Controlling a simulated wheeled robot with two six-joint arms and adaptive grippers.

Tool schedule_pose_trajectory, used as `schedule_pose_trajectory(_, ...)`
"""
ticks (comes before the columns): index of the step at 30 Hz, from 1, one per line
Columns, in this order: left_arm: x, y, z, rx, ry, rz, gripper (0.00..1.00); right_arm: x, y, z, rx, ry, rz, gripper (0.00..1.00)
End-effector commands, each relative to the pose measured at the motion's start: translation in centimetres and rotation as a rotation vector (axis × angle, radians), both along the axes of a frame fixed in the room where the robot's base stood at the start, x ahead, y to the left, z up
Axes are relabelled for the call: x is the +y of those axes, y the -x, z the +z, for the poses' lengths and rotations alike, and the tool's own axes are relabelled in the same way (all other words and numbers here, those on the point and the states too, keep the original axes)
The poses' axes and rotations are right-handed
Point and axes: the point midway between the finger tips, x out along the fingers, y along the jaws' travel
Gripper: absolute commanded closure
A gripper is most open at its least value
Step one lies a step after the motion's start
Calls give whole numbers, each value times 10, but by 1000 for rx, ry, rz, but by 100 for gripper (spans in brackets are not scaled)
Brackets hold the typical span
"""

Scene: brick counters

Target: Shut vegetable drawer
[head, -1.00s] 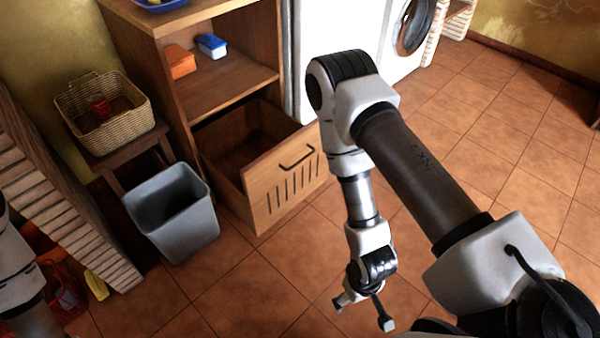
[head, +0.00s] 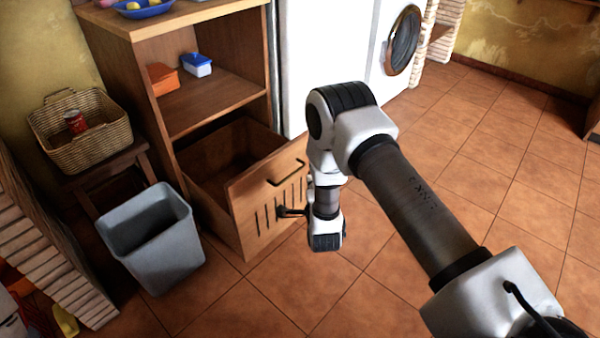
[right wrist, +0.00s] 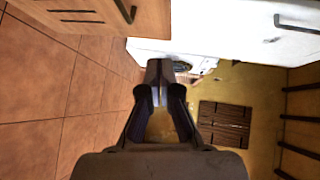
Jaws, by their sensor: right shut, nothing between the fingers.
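The wooden vegetable drawer (head: 265,206) is pulled out at the bottom of the wooden cabinet, with its interior showing from above. Its front has a dark bar handle and several vertical slots. My right gripper (head: 284,212) is shut and empty, in front of the slots at the lower right of the drawer front; I cannot tell whether it touches. In the right wrist view the shut fingertips (right wrist: 160,71) show in the middle, with the drawer front (right wrist: 85,12) at the upper left, apart from them in the picture. My left gripper is not in view.
A grey bin (head: 160,250) stands on the floor left of the drawer. A wicker basket (head: 90,150) with a red can sits on a stool. The cabinet shelf (head: 215,100) holds an orange and a blue container. Tiled floor is clear in front and right.

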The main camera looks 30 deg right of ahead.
Motion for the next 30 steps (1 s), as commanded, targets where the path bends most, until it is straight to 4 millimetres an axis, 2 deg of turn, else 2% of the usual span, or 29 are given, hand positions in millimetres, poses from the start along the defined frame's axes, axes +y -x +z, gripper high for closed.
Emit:
schedule_pose_trajectory(1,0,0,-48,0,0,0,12,-11,-19,-25,-100,-4,-31,100)
schedule_pose_trajectory(3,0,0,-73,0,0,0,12,-21,-36,-30,-169,6,-58,100)
schedule_pose_trajectory(5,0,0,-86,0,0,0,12,-24,-41,-36,-189,7,-64,100)
schedule_pose_trajectory(7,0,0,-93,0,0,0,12,-26,-42,-40,-192,6,-67,100)
schedule_pose_trajectory(11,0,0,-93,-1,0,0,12,-28,-45,-38,-194,6,-67,100)
schedule_pose_trajectory(14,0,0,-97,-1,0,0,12,-32,-55,-38,-194,6,-66,100)
schedule_pose_trajectory(26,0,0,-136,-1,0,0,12,-68,-130,-41,-192,6,-65,100)
schedule_pose_trajectory(30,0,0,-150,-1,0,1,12,-60,-154,-41,-191,7,-61,100)
